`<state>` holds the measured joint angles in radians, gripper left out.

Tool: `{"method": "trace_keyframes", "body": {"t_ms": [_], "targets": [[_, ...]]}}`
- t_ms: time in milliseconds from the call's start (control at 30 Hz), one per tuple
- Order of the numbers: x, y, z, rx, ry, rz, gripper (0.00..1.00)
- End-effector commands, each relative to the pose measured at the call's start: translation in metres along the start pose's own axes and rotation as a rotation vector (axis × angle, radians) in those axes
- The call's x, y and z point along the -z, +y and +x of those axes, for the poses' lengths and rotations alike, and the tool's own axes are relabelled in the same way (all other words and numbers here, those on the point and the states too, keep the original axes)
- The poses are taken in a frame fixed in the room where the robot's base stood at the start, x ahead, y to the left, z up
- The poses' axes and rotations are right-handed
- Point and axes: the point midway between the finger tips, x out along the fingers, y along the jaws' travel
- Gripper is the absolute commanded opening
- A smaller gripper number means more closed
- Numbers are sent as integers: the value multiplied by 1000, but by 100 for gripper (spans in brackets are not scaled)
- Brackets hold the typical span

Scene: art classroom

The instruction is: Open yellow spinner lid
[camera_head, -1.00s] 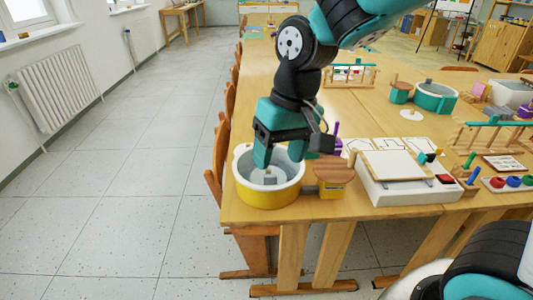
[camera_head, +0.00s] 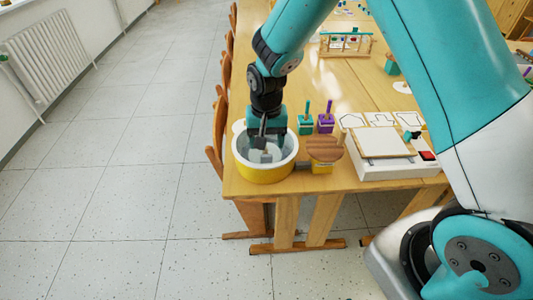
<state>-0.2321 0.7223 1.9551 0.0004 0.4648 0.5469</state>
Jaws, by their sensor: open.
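The yellow spinner (camera_head: 266,174) is a round yellow tub with a white rim. It stands at the near left corner of the wooden table. Inside its rim I see a whitish surface with a small grey block-like knob (camera_head: 261,156), which may belong to the lid; the lid's edge is hard to make out. My gripper (camera_head: 265,147) points down into the tub's opening, over or beside the knob. It is open. The fingertips are partly hidden and small, so I cannot tell whether they touch the knob or straddle it.
A brown wooden round top on a yellow base (camera_head: 323,152) stands just right of the spinner. Green (camera_head: 305,123) and purple (camera_head: 326,122) pieces with upright sticks stand behind it. A white box with a board (camera_head: 386,147) lies further right. A chair (camera_head: 217,125) is at the left.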

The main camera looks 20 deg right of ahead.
Motion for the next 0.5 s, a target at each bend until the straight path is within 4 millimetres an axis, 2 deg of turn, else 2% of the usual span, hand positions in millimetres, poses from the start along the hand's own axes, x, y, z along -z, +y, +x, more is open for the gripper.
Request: {"method": "trace_keyframes", "body": {"t_ms": [100, 200, 333, 500], "targets": [[-1, 0, 25, -2, -4, 0, 62], [-1, 0, 40, -1, -3, -1, 62], [0, 0, 53, 0, -1, -1, 62], [0, 0, 59, 1, 1, -1, 62]]}}
